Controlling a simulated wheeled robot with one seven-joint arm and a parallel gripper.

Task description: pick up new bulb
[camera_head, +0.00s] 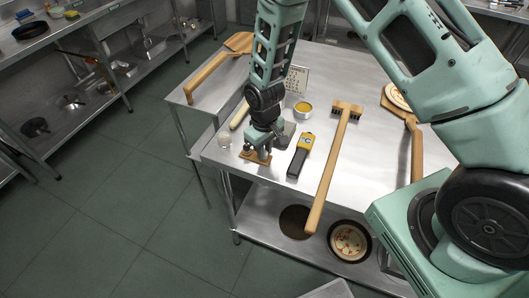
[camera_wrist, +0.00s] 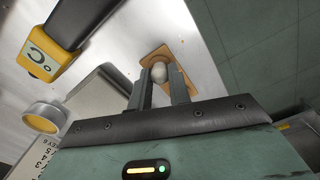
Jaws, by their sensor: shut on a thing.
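The new bulb (camera_wrist: 158,72) shows in the wrist view as a small pale rounded thing between the two fingertips. My gripper (camera_wrist: 163,84) is shut on it, just over a small wooden board (camera_wrist: 181,57). In the head view my gripper (camera_head: 262,150) points down at the table's near left part, above the same wooden board (camera_head: 250,157). The bulb is mostly hidden by the fingers there. I cannot tell whether the bulb still touches the board.
A yellow and black handheld meter (camera_head: 300,156) lies just right of my gripper. A long wooden-handled brush (camera_head: 334,156) lies further right. The steel table's (camera_head: 215,155) edge is close.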

